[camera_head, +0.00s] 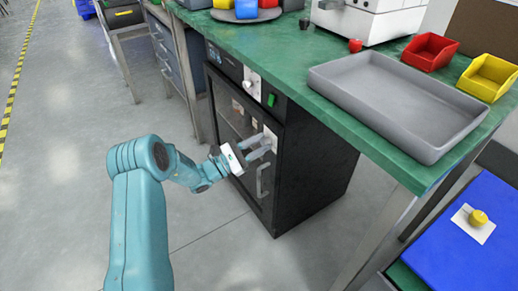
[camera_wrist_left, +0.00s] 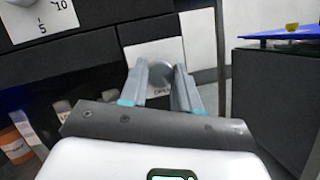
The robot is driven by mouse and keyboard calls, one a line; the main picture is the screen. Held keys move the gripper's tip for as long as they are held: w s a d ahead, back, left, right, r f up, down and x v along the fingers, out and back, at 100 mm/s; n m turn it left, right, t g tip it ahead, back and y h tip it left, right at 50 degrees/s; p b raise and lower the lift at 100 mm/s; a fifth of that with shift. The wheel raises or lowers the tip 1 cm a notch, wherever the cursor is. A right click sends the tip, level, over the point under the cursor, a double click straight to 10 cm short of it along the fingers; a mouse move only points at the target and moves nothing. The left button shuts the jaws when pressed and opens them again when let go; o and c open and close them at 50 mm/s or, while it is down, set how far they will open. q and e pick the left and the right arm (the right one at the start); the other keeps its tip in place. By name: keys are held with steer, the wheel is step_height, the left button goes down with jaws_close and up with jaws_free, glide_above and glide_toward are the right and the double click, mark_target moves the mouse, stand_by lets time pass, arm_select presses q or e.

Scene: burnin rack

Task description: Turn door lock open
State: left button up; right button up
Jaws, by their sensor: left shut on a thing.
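The black burn-in cabinet (camera_head: 310,165) stands under the green bench, with its glass-fronted door (camera_head: 232,118) closed as far as I can tell. The door lock is a round grey knob (camera_wrist_left: 160,72) on a white plate (camera_wrist_left: 138,54) with partly hidden lettering; the plate also shows at the door's right edge in the head view (camera_head: 271,134). My left gripper (camera_head: 266,147) is at the lock, its two fingers on either side of the knob and shut on it, also seen in the left wrist view (camera_wrist_left: 163,78). My right gripper is not in view.
A grey door handle (camera_head: 263,182) sits just below the lock. A dial panel (camera_head: 251,83) and green switch (camera_head: 271,100) are above it. The green bench top (camera_head: 290,55) overhangs, carrying a grey tray (camera_head: 400,95). Open floor (camera_head: 70,150) lies left.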

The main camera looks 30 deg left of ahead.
arm_select(q)
steer(key=m+g+b, duration=0.1)
steer(key=m, duration=0.2)
steer(key=m+g+h+b, duration=0.1)
steer(key=m, duration=0.2)
steer(key=shift+h, duration=0.3)
steer(key=shift+g, duration=0.3)
steer(key=o, duration=1)
steer(key=shift+r, duration=0.1)
steer(key=shift+o, duration=0.2)
steer(key=shift+a, duration=0.15)
steer(key=p+v, duration=0.3)
steer(key=v, duration=1.3)
steer(key=shift+s, duration=0.1)
